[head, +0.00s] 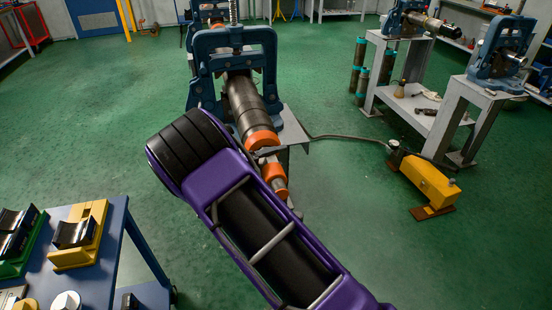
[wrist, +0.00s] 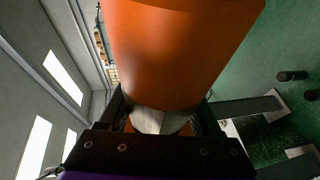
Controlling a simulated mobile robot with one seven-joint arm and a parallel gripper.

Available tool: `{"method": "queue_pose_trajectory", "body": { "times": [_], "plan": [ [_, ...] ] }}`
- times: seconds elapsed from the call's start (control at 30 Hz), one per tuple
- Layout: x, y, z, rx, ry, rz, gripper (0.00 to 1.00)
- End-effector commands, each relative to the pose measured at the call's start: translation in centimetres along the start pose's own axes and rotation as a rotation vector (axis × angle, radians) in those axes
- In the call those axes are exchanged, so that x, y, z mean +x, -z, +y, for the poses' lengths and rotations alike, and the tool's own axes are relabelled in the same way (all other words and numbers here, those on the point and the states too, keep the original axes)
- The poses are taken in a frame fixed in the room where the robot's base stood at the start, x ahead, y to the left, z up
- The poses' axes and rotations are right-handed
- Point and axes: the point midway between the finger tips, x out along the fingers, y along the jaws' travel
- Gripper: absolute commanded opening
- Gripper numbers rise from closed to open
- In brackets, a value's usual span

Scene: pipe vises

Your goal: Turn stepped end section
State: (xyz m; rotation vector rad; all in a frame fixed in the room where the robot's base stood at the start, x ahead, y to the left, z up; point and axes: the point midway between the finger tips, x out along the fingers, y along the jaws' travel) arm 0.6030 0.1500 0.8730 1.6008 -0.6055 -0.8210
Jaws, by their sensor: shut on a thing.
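The stepped end section (head: 246,105) is a dark grey pipe piece with orange bands, narrowing in steps towards me. It sticks out of a blue pipe vise (head: 232,55) in the head view. In the wrist view, a wide orange band of the stepped end section (wrist: 175,50) fills the top middle, with a narrower grey step below it. My gripper (wrist: 160,118) is shut on that grey step, one dark finger on each side.
A yellow pump unit (head: 424,184) stands on the floor at right, with a hose to the vise stand. Two more vises stand on grey benches at the upper right. A blue table (head: 105,265) with yellow and green blocks is at lower left. Green floor around is open.

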Motion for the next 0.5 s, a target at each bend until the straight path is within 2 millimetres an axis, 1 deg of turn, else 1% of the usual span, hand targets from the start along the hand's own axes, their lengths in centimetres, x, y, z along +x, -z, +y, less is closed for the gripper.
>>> {"method": "queue_pose_trajectory", "body": {
  "times": [0.27, 0.5],
  "plan": [
    [0.0, 0.0, -0.6, 0.075, 0.17, -0.001, 0.09],
    [-0.1, 0.1, -1.2, 0.162, 0.377, -0.001, 0.09]
  ]
}}
